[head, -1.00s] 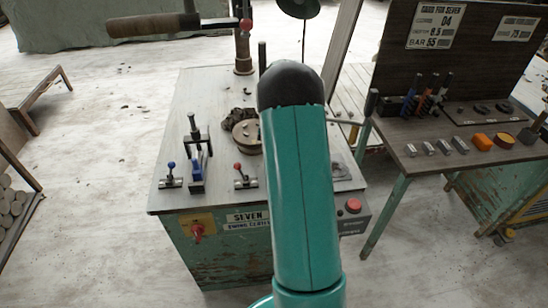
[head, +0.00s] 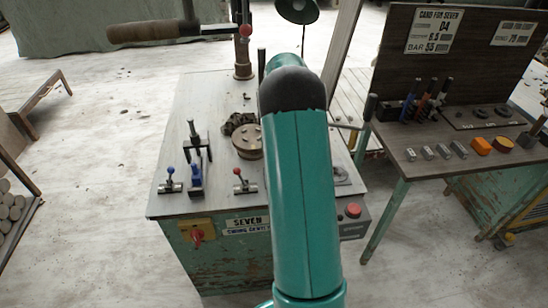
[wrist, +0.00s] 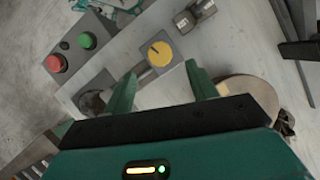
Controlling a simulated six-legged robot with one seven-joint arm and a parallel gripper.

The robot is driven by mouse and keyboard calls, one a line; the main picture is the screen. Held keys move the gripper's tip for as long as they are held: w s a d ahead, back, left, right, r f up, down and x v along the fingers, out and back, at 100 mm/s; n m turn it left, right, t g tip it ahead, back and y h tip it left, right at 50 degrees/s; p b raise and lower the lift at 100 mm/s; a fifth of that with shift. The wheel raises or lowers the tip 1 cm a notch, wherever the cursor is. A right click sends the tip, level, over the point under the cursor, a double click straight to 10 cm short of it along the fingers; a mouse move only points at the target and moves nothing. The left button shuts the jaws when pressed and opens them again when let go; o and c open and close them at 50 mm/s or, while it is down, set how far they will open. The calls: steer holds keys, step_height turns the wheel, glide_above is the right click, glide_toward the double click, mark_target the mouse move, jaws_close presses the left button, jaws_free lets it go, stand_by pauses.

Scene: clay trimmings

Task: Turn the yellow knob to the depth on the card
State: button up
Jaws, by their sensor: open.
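The head view does not show the gripper or the knob, as my arm covers that part of the machine (head: 200,105). The card for Seven (head: 434,29) is on the dark board at the right; its middle line seems to read 6.5, but the print is small.
A red button (wrist: 56,63) and a green button (wrist: 87,40) sit left of the knob in the wrist view. A round disc (wrist: 252,92) lies to the right. Small levers (head: 243,182) stand on the machine top. A side table (head: 440,165) holds tools and blocks.

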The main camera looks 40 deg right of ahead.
steer(key=v, duration=0.7)
steer(key=shift+r, duration=0.25)
steer(key=shift+d, duration=0.1)
